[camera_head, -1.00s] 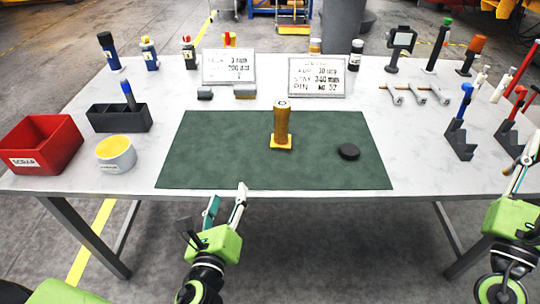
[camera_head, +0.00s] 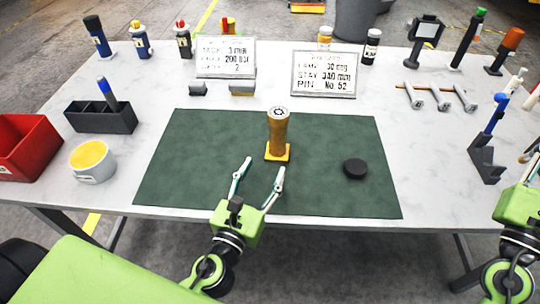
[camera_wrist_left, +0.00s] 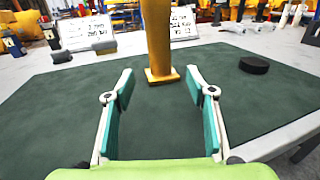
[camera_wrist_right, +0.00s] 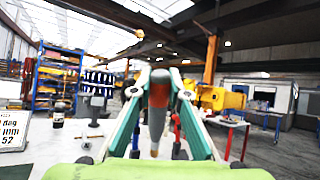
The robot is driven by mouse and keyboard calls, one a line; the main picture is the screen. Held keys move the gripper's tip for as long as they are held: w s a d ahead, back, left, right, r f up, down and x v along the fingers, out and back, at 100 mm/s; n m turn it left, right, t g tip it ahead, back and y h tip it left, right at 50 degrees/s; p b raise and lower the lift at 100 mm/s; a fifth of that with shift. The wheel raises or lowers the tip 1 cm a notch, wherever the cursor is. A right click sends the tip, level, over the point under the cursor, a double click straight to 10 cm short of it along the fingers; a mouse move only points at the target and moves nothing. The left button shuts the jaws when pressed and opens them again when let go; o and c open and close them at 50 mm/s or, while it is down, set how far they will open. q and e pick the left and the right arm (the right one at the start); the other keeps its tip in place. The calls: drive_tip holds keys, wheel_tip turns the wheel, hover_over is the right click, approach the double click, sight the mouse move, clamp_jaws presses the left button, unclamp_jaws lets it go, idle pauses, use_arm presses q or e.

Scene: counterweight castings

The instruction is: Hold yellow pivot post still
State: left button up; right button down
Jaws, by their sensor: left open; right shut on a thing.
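The yellow pivot post (camera_head: 278,133) stands upright on its square base on the green mat (camera_head: 190,170); its top has a silvery disc. In the left wrist view the post (camera_wrist_left: 157,40) rises ahead, its top cut off. My left gripper (camera_head: 264,167) is open and empty, low over the front of the mat, with the post beyond its fingertips and apart from them. In the left wrist view its fingers (camera_wrist_left: 160,85) are spread either side of the post's line. My right gripper (camera_wrist_right: 160,85) is shut on a grey tool with a reddish part (camera_wrist_right: 157,105), above the table's right side.
A black puck (camera_head: 355,168) lies right of the post. Two sign boards (camera_head: 323,74) stand behind the mat. A red bin (camera_head: 28,148), a yellow-topped pot (camera_head: 92,160) and a dark holder (camera_head: 102,117) are at left. A dark stand with a blue tool (camera_head: 487,155) is at right.

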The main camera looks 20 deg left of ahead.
sight(275, 146)
use_arm(q)
drive_tip(key=shift+w+r, duration=0.15)
drive_tip(key=shift+w, duration=0.2)
use_arm(e)
drive_tip(key=shift+r, duration=0.25)
use_arm(q)
drive_tip(key=shift+w+r+p, duration=0.25)
drive_tip(key=shift+w+p, duration=0.45)
drive_tip(key=shift+w, duration=0.4)
use_arm(e)
drive_tip(key=shift+s+r, duration=0.35)
drive_tip(key=shift+r, duration=0.35)
use_arm(q)
drive_tip(key=w, duration=0.2)
drive_tip(key=w+p, duration=0.1)
drive_tip(key=w, duration=0.4)
drive_tip(key=shift+w+f, duration=0.1)
drive_tip(key=shift+f, duration=0.15)
use_arm(e)
drive_tip(key=shift+w+r, duration=0.15)
drive_tip(key=shift+r, duration=0.4)
use_arm(q)
drive_tip(key=shift+w, duration=0.7)
use_arm(e)
drive_tip(key=shift+r, duration=0.1)
use_arm(q)
drive_tip(key=shift+c, duration=0.4)
drive_tip(key=shift+c, duration=0.4)
drive_tip(key=c, duration=1.2)
